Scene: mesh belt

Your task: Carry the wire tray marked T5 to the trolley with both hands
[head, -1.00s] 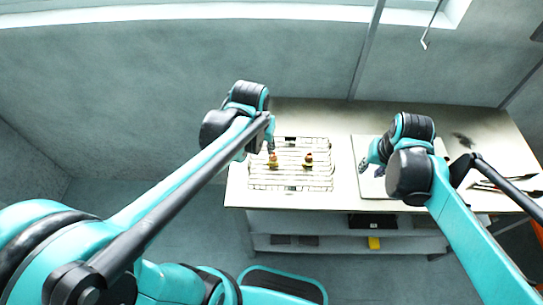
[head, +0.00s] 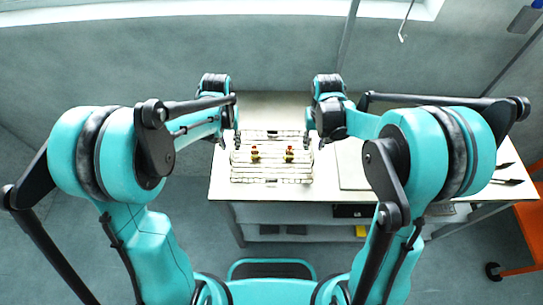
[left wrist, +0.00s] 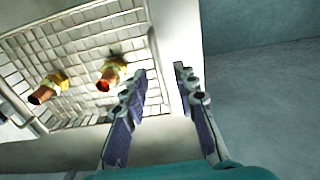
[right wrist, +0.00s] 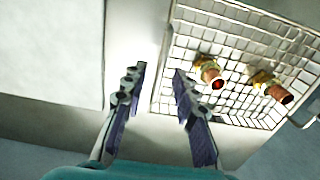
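The wire tray (head: 272,181) sits on the table, holding two small brown-and-yellow items (head: 255,153) (head: 289,154). I cannot read a T5 mark. My left gripper (head: 229,144) is at the tray's left side. In the left wrist view its open fingers (left wrist: 160,72) stand either side of the tray's rim, one over the mesh (left wrist: 90,60). My right gripper (head: 315,144) is at the right side. In the right wrist view its open fingers (right wrist: 158,70) also stand either side of the rim, apart, with the mesh (right wrist: 225,35) to the right. Whether fingers touch the wire is unclear.
A pale flat board (head: 352,172) lies on the table just right of the tray. Dark utensils (head: 507,181) lie at the table's right end. An orange wheeled trolley (head: 527,230) stands at the right edge. A shelf (head: 290,233) runs under the table.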

